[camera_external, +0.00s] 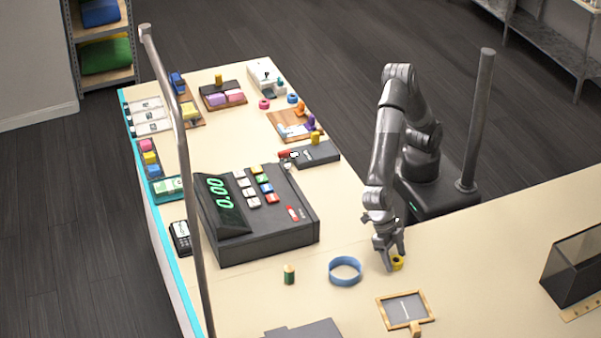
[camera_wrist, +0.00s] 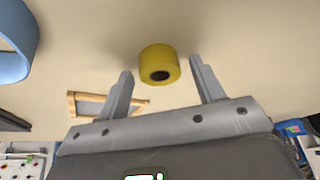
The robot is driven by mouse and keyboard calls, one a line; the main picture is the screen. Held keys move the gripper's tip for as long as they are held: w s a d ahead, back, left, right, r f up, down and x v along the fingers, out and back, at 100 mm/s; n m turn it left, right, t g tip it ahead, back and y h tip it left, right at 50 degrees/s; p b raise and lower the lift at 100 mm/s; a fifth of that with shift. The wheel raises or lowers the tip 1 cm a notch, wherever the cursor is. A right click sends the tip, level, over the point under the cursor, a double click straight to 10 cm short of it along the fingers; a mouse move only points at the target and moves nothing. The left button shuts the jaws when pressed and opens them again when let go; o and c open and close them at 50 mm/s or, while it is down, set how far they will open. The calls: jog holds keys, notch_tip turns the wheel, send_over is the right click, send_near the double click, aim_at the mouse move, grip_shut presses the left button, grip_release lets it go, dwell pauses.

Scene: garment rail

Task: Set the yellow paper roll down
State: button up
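The yellow paper roll (camera_external: 397,263) is on the beige counter (camera_external: 480,262), right at the fingertips of my gripper (camera_external: 392,257). In the wrist view the roll (camera_wrist: 160,58) lies between the two spread fingers, near their tips, with its dark core hole facing the camera. A gap shows between the roll and each finger, so my gripper is open and not clamped on it. I cannot tell exactly how far the fingers reach down around the roll.
A blue ring (camera_external: 345,270) lies left of the roll. A wood-framed slate (camera_external: 405,309) lies in front. A green cylinder (camera_external: 289,274) and a cash register (camera_external: 262,215) are farther left. A dark box (camera_external: 574,268) stands at right; the counter between is clear.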

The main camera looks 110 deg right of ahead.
jog(key=shift+r, duration=0.1)
jog(key=v, duration=1.2)
jog(key=shift+d+r, duration=0.1)
jog(key=shift+r, duration=0.05)
jog(key=s+d+r+m+t+h, duration=0.15)
jog(key=d+m, duration=0.25)
jog(key=d, duration=0.5)
jog(key=s+d+r+m+t, duration=0.1)
jog(key=d+r+m+t, duration=0.2)
jog(key=d, duration=0.5)
jog(key=s+d+r+m+t, duration=0.1)
jog(key=d+r+m, duration=0.3)
jog(key=d, duration=0.5)
jog(key=s+d+f+m+t+h, duration=0.1)
jog(key=s+d+f+m, duration=0.1)
jog(key=s+d+m, duration=0.4)
jog(key=s+d+f+m+t+h, duration=0.1)
jog(key=s+d+m, duration=0.5)
jog(key=d, duration=0.6)
jog(key=shift+s+f+m+t, duration=0.35)
jog(key=shift+s+f+m, duration=0.1)
jog(key=shift+m, duration=0.45)
